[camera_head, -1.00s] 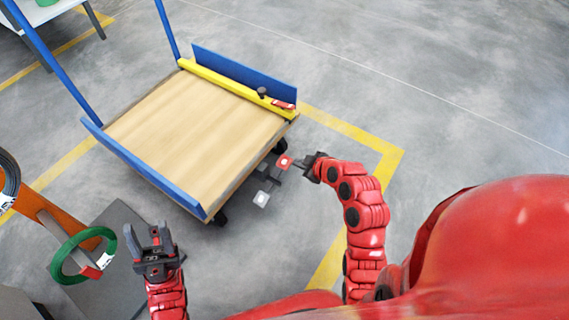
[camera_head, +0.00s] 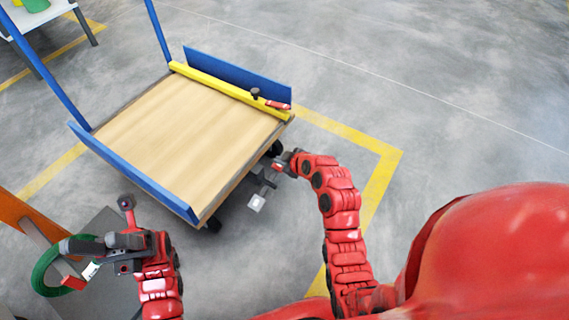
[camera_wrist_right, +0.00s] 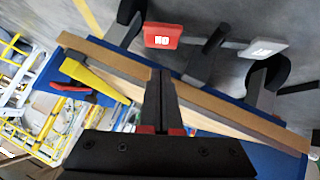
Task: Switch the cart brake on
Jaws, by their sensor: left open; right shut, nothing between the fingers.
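The cart (camera_head: 185,135) has a wooden deck, blue side boards and a yellow bar. Below its right edge are two foot pedals. The red pedal (camera_head: 277,166) is partly hidden by my right gripper (camera_head: 284,161) in the head view. The grey pedal with a white label (camera_head: 256,202) sits nearer to me. In the right wrist view the red pedal (camera_wrist_right: 163,36) and grey pedal (camera_wrist_right: 262,49) show beyond the shut, empty fingers (camera_wrist_right: 160,82). I cannot tell whether the gripper touches the red pedal. My left gripper (camera_head: 108,243) is open beside the green coil.
The green coil (camera_head: 45,274) hangs by an orange stand (camera_head: 20,217) at the lower left. A small red-handled tool (camera_head: 277,105) lies at the yellow bar's end. A white table (camera_head: 40,14) is at the top left. Floor right of the cart is clear.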

